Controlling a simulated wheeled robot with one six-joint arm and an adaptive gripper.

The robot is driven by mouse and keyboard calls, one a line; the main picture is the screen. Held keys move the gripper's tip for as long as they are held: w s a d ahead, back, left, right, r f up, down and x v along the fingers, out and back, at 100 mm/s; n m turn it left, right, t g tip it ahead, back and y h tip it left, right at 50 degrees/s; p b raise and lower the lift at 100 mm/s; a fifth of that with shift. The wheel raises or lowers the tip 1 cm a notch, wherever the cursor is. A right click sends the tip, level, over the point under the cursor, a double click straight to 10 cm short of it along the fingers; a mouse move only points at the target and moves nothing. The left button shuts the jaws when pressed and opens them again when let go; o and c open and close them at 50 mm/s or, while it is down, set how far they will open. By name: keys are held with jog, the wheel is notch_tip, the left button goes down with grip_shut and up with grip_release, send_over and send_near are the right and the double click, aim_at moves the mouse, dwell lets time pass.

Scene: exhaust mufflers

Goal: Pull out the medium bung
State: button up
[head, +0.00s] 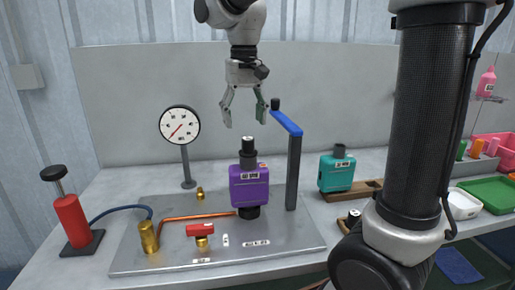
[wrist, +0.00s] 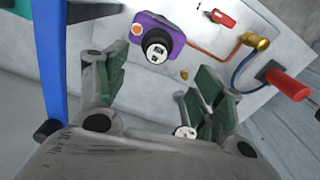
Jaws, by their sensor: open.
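A purple muffler (head: 249,188) stands upright on the grey metal plate, left of a post. A black bung (head: 248,155) with a pale label on its end sits in its top; I cannot read a size on it. In the wrist view the purple muffler (wrist: 172,30) shows from above, with the bung (wrist: 156,52) facing the camera. A second black piece (head: 249,212) is at the muffler's bottom. My gripper (head: 245,112) is open and empty, pointing down above the bung and apart from it. Its spread fingers also show in the wrist view (wrist: 160,90).
A post with a blue arm (head: 288,124) stands close right of the muffler. A dial gauge (head: 180,125) stands behind left. A red pump (head: 71,218), brass fitting (head: 148,237) and red-handled valve (head: 200,231) lie left. A teal muffler (head: 336,173) stands right, near a wooden rack.

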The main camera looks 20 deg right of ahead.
aim_at(248, 138)
jog(key=shift+s+d+r+m, duration=0.15)
jog(key=shift+r+m, duration=0.1)
jog(key=shift+r, duration=0.25)
jog(key=shift+d+r+m, duration=0.1)
jog(key=shift+r+m, duration=0.15)
jog(key=shift+r, duration=0.2)
jog(key=shift+s+f+m, duration=0.1)
jog(key=shift+s+m, duration=0.2)
jog(key=shift+m, duration=0.1)
jog(key=shift+f, duration=0.1)
jog(key=shift+f, duration=4.45)
grip_shut()
jog(key=shift+r, duration=3.05)
